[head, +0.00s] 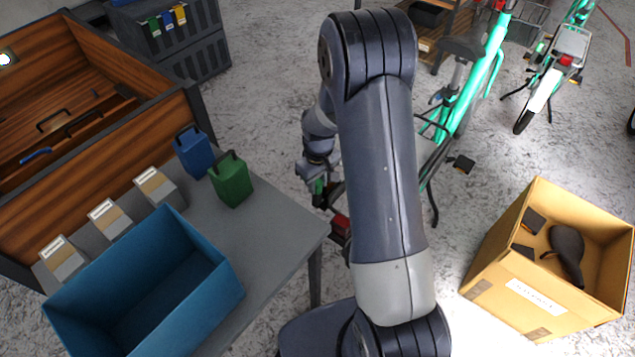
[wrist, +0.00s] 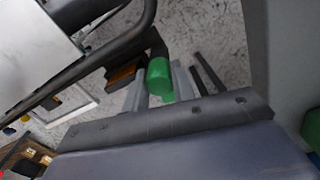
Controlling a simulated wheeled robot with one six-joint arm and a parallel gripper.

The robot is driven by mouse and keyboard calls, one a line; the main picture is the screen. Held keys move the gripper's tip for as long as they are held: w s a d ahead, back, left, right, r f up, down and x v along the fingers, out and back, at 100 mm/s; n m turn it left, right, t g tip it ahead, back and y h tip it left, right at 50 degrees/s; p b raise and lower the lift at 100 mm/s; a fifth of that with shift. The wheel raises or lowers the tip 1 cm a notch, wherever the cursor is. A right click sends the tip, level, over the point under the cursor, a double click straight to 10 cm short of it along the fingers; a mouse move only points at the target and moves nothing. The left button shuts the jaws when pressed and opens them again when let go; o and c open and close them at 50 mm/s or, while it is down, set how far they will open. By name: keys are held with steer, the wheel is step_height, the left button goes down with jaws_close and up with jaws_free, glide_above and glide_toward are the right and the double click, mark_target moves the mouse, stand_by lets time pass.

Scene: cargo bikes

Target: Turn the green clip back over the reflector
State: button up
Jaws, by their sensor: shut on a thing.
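The green clip (wrist: 159,78) is between the grey fingers of my gripper (wrist: 160,88) in the wrist view. My gripper is shut on it. In the head view my gripper (head: 318,185) is left of my upper arm, by the rear of a turquoise bike, and a small green part of the clip (head: 319,187) shows there. A red reflector (head: 341,223) shows just below and to the right of it. My arm hides part of the bike around it. I cannot tell whether the clip lies over the reflector.
A grey table (head: 285,215) at the left holds a blue bin (head: 215,270), green (head: 231,180) and blue cans (head: 192,152) and several small boxes. A cardboard box (head: 490,290) with a saddle stands right. A dark bar (wrist: 90,62) passes near the clip.

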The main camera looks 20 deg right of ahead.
mark_target(318, 181)
steer(key=m, duration=0.4)
steer(key=shift+m+b, duration=0.3)
steer(key=shift+b, duration=0.1)
steer(key=m, duration=0.3)
steer(key=shift+m, duration=0.4)
steer(key=m, duration=0.3)
steer(key=shift+b, duration=0.3)
steer(key=shift+m, duration=2.1)
steer(key=o, duration=1)
step_height(318, 181, up, 11)
steer(key=shift+p, duration=0.45)
